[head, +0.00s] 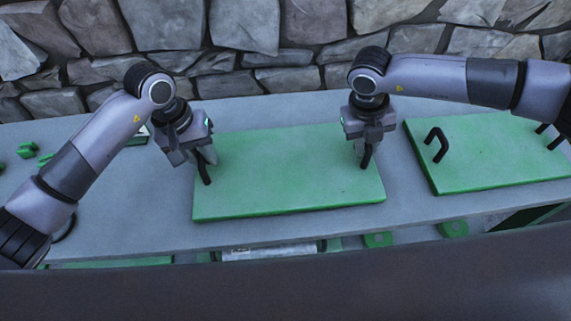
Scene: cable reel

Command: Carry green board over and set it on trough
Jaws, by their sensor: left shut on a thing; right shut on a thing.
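A flat green board (285,175) with a black handle near each end is in the middle of the head view. My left gripper (205,160) is shut on the board's left handle (206,177). My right gripper (367,150) is shut on its right handle (366,162). The board looks level; I cannot tell whether it rests on the grey table (120,215) or is just above it. No trough can be made out clearly; what lies under the board is hidden.
A second green board (485,160) with black handles (436,145) lies just right of the held one, with a narrow gap between. Small green pieces (28,150) lie at the far left. A stone wall (270,45) stands behind. Green parts (377,240) show below the front edge.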

